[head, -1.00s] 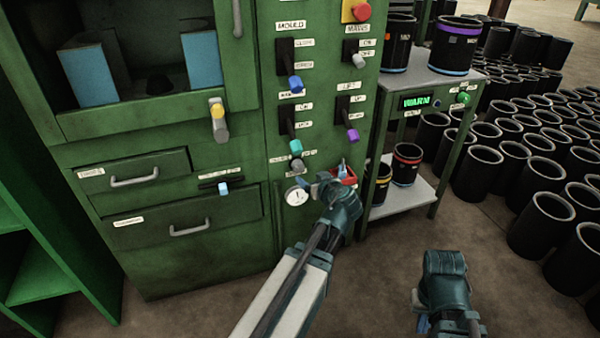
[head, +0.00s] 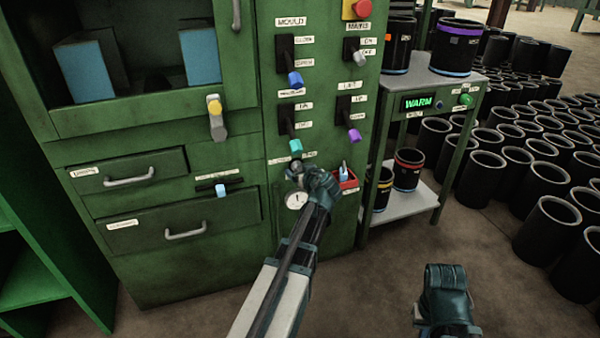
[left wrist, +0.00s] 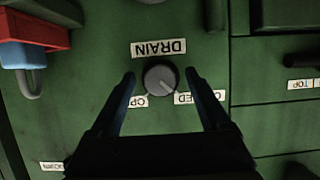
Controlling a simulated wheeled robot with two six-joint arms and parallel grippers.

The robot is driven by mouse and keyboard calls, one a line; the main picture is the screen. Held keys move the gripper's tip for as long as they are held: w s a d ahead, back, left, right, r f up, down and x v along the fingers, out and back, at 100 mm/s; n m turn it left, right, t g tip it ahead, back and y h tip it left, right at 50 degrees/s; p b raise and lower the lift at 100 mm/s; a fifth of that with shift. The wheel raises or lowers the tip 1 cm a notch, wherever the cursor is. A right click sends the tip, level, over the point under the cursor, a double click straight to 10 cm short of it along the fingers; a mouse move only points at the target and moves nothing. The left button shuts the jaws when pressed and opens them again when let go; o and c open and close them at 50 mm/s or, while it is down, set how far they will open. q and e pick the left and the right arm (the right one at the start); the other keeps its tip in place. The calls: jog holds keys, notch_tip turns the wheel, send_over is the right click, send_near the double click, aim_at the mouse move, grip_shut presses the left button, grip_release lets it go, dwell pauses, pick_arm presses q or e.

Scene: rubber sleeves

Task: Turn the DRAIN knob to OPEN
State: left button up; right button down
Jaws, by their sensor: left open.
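The DRAIN knob (left wrist: 160,78) is a round grey dial on the green panel, below its upside-down DRAIN label (left wrist: 158,48) in the left wrist view. A pale mark on it seems to point lower right, towards the label ending in "ED" (left wrist: 199,98). The OPEN label (left wrist: 138,101) is at lower left, partly hidden by a finger. My left gripper (left wrist: 161,75) is open, with one finger on each side of the knob and small gaps visible. In the head view my left gripper (head: 299,174) covers much of the knob area. My right gripper (head: 445,290) hangs away from the machine, fingers unclear.
Several coloured levers are above on the panel. A grey shelf cart (head: 410,203) with black sleeves stands to the right.

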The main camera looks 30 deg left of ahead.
pick_arm(q)
grip_shut()
dwell(0.4)
jog(key=shift+w+d+f+m+g+y+b, duration=0.1)
jog(key=shift+m+g+y+b, duration=0.45)
jog(key=shift+m+y+b, duration=1.25)
jog(key=shift+d+f+m+g+y+b, duration=0.1)
jog(key=shift+m+g+y+b, duration=0.35)
jog(key=shift+m+b, duration=1.45)
jog(key=shift+w+f+m+g+y+b, duration=0.1)
jog(key=shift+m+g+y+b, duration=0.75)
jog(key=shift+m, duration=2.15)
jog(key=shift+r+t+y, duration=0.1)
jog(key=shift+t+y, duration=0.15)
jog(key=shift+y, duration=0.05)
